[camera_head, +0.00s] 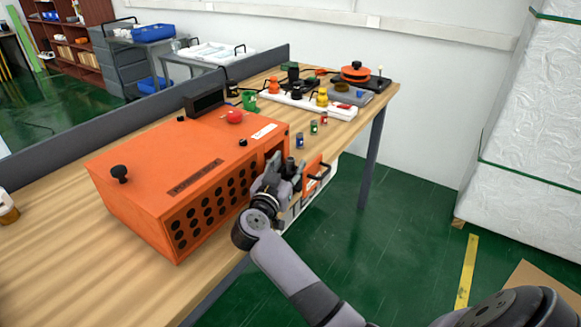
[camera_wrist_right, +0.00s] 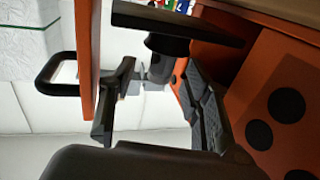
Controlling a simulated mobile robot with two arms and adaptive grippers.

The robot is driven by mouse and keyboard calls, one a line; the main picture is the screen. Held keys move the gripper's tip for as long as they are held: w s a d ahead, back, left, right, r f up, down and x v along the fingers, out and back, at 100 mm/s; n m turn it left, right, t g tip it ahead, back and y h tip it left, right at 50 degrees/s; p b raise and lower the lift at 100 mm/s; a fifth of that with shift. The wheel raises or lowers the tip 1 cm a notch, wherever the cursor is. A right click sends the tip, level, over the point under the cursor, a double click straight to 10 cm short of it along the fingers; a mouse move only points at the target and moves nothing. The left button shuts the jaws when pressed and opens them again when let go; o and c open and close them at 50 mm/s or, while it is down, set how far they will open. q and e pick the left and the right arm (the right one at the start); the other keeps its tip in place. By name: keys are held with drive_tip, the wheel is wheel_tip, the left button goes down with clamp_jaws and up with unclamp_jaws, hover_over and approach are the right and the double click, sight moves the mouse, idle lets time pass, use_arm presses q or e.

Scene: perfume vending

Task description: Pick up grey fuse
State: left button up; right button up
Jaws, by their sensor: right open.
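The orange box (camera_head: 190,170) stands on the wooden table, its right end open with an orange door (camera_head: 313,174) swung out. My right gripper (camera_head: 284,172) is at that opening, between the box and the door. In the right wrist view my right gripper (camera_wrist_right: 158,76) is open, its two dark fingers apart. Small grey pieces (camera_wrist_right: 153,74) and a dark cylinder (camera_wrist_right: 167,45) show between and beyond the fingertips. I cannot tell whether either is the grey fuse, or whether a finger touches them. My left gripper is not in view.
Several small coloured cylinders (camera_head: 314,127) stand on the table behind the opening. A white strip with coloured plugs (camera_head: 310,103) lies farther back. The door with its black handle (camera_wrist_right: 55,75) is close beside one finger. Green floor (camera_head: 400,220) is clear right of the table.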

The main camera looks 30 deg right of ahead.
drive_tip(key=shift+x, duration=1.15)
clamp_jaws()
